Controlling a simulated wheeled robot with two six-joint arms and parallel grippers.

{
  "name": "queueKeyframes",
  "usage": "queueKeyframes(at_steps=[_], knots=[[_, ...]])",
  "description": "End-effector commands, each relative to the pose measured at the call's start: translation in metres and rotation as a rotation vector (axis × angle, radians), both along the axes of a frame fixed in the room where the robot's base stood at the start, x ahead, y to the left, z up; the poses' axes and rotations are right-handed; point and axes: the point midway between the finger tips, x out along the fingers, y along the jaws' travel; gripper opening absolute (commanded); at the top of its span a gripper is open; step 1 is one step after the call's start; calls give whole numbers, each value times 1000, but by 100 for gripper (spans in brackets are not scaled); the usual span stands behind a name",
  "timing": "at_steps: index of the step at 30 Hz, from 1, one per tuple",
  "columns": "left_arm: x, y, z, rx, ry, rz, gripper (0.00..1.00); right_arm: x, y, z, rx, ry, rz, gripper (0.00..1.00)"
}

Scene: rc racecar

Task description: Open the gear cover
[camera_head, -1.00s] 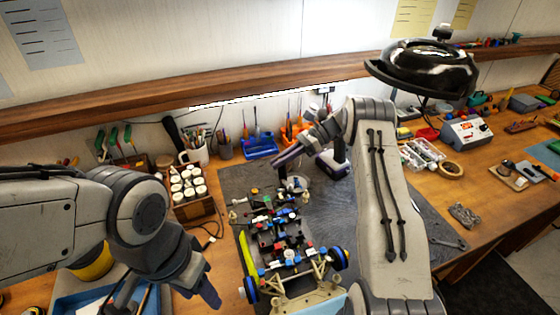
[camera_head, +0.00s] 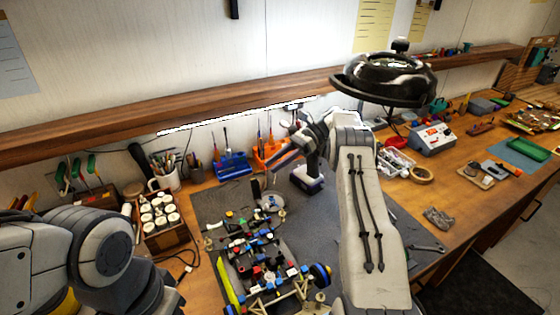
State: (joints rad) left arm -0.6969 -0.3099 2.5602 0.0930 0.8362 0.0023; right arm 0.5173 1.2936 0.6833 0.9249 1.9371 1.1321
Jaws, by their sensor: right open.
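The RC car chassis (camera_head: 262,262) lies on the dark mat, with red, blue, yellow and black parts and a blue-rimmed wheel (camera_head: 320,275) at its near right. I cannot make out the gear cover among these small parts.
A rack of white paint jars (camera_head: 158,212) stands left of the mat (camera_head: 213,205). Blue and orange tool holders (camera_head: 233,164) line the back. A black lamp head (camera_head: 385,82) hangs at the upper right. Mat right of my right forearm is mostly clear.

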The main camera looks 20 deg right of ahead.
Motion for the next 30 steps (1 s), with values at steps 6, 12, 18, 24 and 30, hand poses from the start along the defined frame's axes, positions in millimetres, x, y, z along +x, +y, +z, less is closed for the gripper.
queueKeyframes(at_steps=[6, 12, 18, 24, 30], knots=[[0, 0, 2, 0, 0, 0, 50, 0, -15, 6, 0, 0, -1, 42], [0, 0, 2, 0, 0, 0, 50, 0, -18, 8, 0, 2, -1, 42], [0, 0, 2, 0, 0, 0, 50, 0, -18, 8, 0, 1, 1, 42], [0, 0, 2, 0, 0, 0, 50, 0, -18, 8, 0, 1, 0, 42], [0, 0, 1, 0, 0, 0, 50, 6, 10, 18, -41, -36, 51, 42]])
